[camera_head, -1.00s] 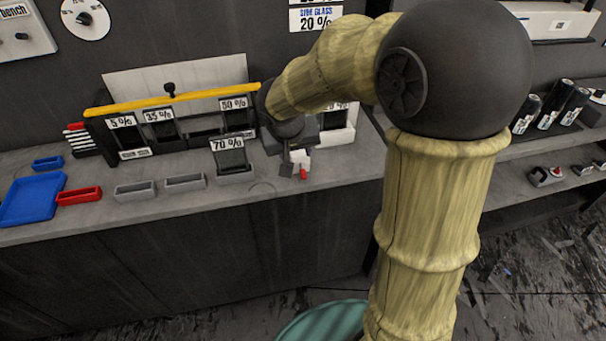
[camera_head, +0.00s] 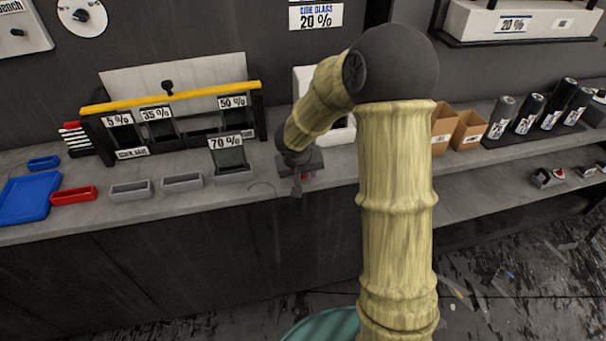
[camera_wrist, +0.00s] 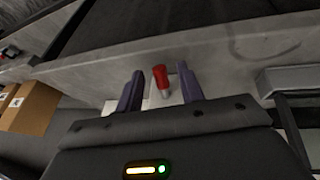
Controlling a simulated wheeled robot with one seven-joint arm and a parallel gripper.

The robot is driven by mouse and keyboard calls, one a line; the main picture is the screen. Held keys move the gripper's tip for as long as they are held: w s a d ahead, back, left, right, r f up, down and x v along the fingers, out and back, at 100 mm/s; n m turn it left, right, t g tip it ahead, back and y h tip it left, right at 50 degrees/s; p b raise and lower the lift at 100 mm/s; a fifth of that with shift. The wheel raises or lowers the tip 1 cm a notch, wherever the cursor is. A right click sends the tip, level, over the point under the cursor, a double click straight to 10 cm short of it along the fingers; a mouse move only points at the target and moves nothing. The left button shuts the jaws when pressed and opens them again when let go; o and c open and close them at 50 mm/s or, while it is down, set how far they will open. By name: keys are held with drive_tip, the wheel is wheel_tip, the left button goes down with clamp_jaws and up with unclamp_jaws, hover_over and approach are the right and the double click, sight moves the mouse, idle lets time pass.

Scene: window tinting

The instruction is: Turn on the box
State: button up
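A small red-tipped switch or lever (camera_wrist: 160,76) on a short metal stem shows in the wrist view, between my gripper's two dark fingers. My gripper (camera_wrist: 160,84) is open, with visible gaps beside the red tip; I cannot tell whether a finger touches it. In the head view my gripper (camera_head: 298,184) points down over the front part of the counter, right of the 70 % holder, and mostly hides the red part. A white box (camera_head: 343,133) stands behind my forearm, partly covered. I cannot tell whether the red part belongs to it.
A holder marked 70 % (camera_head: 231,158) stands close left of my gripper. Behind it is a rack with a yellow bar (camera_head: 172,98). Grey trays (camera_head: 182,182), a red tray (camera_head: 74,196) and a blue tray (camera_head: 28,199) lie left. Cardboard boxes (camera_head: 467,131) and dark rolls (camera_head: 528,113) stand right.

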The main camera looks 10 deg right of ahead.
clamp_jaws()
